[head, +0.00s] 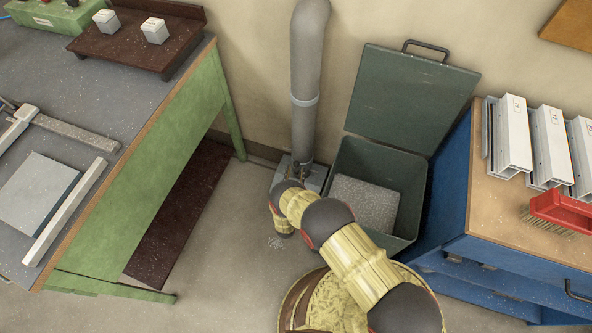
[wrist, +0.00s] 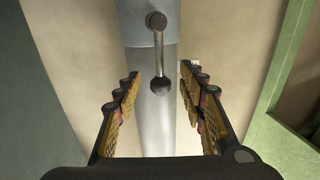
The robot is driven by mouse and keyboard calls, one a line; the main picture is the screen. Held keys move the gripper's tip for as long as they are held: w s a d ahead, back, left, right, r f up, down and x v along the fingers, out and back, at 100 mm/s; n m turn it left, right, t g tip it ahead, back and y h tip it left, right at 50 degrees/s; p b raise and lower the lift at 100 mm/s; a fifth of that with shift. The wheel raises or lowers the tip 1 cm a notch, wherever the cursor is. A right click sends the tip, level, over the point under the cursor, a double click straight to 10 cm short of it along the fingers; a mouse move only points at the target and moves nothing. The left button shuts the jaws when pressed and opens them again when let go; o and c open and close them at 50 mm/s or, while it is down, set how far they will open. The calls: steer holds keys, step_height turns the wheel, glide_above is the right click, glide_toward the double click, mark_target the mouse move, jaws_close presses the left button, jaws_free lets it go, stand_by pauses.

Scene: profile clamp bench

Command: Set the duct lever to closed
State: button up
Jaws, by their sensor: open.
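The grey duct (head: 304,100) stands upright against the wall; it also shows in the wrist view (wrist: 155,130). The duct lever is a thin metal rod (wrist: 159,52) with a round pivot (wrist: 156,20) at the top of the wrist view and a dark ball knob (wrist: 160,86) at its lower end. It lies nearly along the duct in that picture. My gripper (wrist: 160,78) is open, its fingers apart on either side of the knob; I cannot tell the depth, and no contact shows. In the head view my arm hides the gripper and most of the lever.
An open green bin (head: 407,236) with its lid raised stands right of the duct. A green-legged bench (head: 165,135) is at left. A blue cabinet (head: 452,205) at right carries white profiles (head: 511,135) and a red brush (head: 562,209). Bare floor lies left of my arm.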

steer(key=shift+w+d, duration=0.2)
steer(key=shift+w, duration=0.95)
steer(key=shift+c, duration=1.2)
steer(key=c, duration=0.7)
jaws_close()
